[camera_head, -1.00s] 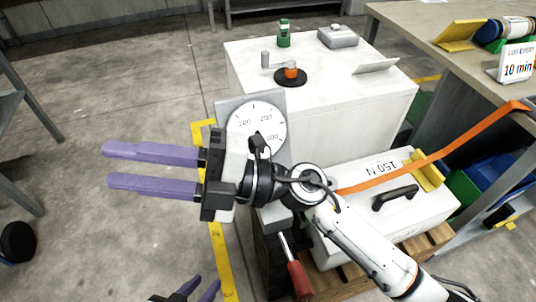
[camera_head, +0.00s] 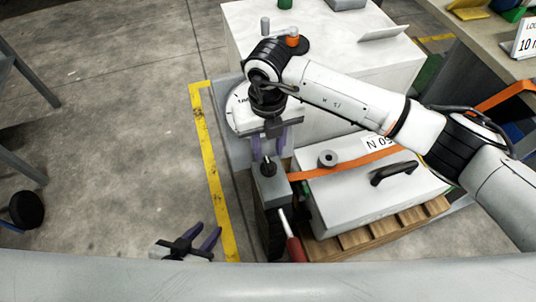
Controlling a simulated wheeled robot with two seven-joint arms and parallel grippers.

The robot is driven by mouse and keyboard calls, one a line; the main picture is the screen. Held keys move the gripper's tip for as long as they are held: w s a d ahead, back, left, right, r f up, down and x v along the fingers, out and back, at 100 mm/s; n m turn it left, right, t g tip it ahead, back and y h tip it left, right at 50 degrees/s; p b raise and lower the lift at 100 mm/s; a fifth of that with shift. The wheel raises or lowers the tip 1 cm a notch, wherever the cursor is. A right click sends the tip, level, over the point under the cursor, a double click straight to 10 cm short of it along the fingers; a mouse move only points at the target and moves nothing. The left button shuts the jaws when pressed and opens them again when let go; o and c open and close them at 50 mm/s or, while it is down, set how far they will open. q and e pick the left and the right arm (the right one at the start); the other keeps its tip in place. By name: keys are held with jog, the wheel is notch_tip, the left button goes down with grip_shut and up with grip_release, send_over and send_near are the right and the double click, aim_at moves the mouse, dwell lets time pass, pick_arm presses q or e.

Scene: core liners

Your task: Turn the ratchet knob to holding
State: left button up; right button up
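The ratchet (camera_head: 273,190) is a grey box with a red-handled lever (camera_head: 296,250) at its near end. A small dark knob (camera_head: 268,168) stands on its top. My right gripper (camera_head: 269,152) points down just over the ratchet, its two purple fingers apart. The knob shows between and slightly below the fingertips; I cannot tell whether they touch it. Any markings at the knob are too small to read. My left gripper (camera_head: 209,230) is low over the floor at the lower left, its purple fingers apart and empty.
An orange strap (camera_head: 350,164) runs right from the ratchet across a white case (camera_head: 350,205) on a wooden pallet (camera_head: 375,234). A dial gauge (camera_head: 236,108) is partly hidden by my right arm.

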aim_at(268, 161)
notch_tip(268, 161, down, 4)
jog(key=shift+f, duration=0.2)
grip_shut()
